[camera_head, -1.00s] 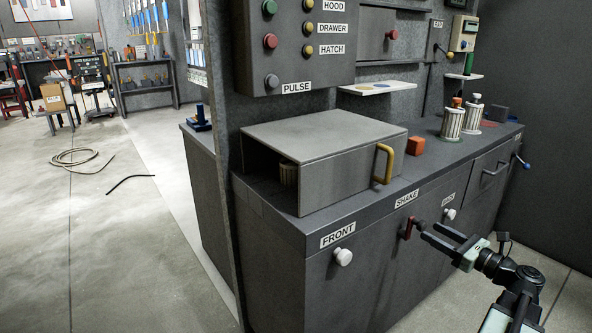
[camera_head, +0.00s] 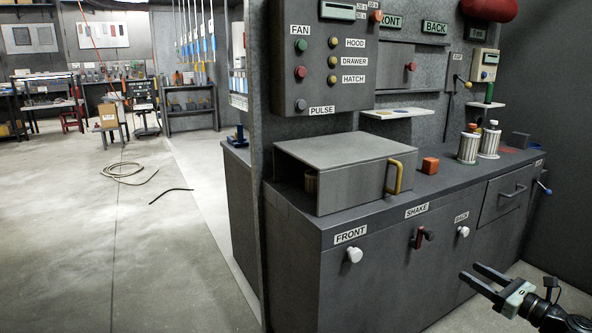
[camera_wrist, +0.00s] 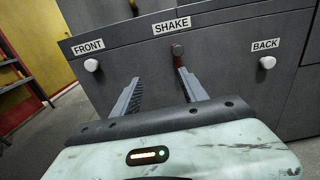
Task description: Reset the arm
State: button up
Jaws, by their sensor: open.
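My gripper (camera_head: 484,281) is at the lower right of the head view, in front of the dark cabinet (camera_head: 385,265). Its jaws are open with nothing between them. In the wrist view my gripper (camera_wrist: 160,92) points toward the cabinet front, and the dark red SHAKE handle (camera_wrist: 182,60) shows just beyond the right finger. In the head view the SHAKE handle (camera_head: 423,237) is clear of my gripper, with a visible gap between them.
White knobs sit under the FRONT label (camera_head: 354,255) and the BACK label (camera_head: 463,231). The oven box (camera_head: 335,172) with a yellow handle, an orange block (camera_head: 430,165) and two canisters (camera_head: 468,148) stand on the counter. Open floor lies left; a hose (camera_head: 125,172) is there.

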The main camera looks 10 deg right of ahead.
jog(key=w+a+f+n+g+y, duration=0.1)
jog(key=w+a+f+n+g, duration=0.2)
jog(key=a+f+n, duration=0.35)
jog(key=w+a+f+n+g, duration=0.3)
jog(key=a+g, duration=0.1)
jog(key=a, duration=0.6)
jog(key=w+a+f+n+g+y, duration=0.1)
jog(key=w+a+f+n+g, duration=0.3)
jog(key=a, duration=0.5)
jog(key=s+a+f+n+g+h, duration=0.3)
jog(key=a+f+n+h, duration=0.15)
jog(key=a+n, duration=0.5)
jog(key=s+a+f+n+g+h, duration=0.25)
jog(key=a+f+n+h, duration=0.2)
jog(key=a+n, duration=0.5)
notch_tip(320, 180, up, 38)
jog(key=d+y+p, duration=0.1)
jog(key=p, duration=3.7)
jog(key=shift+f+p, duration=0.2)
jog(key=shift+p, duration=0.2)
jog(key=shift+w+d+g, duration=0.1)
jog(key=shift+w+g, duration=0.05)
jog(key=shift+g, duration=0.1)
jog(key=c, duration=0.3)
jog(key=shift+d, duration=0.1)
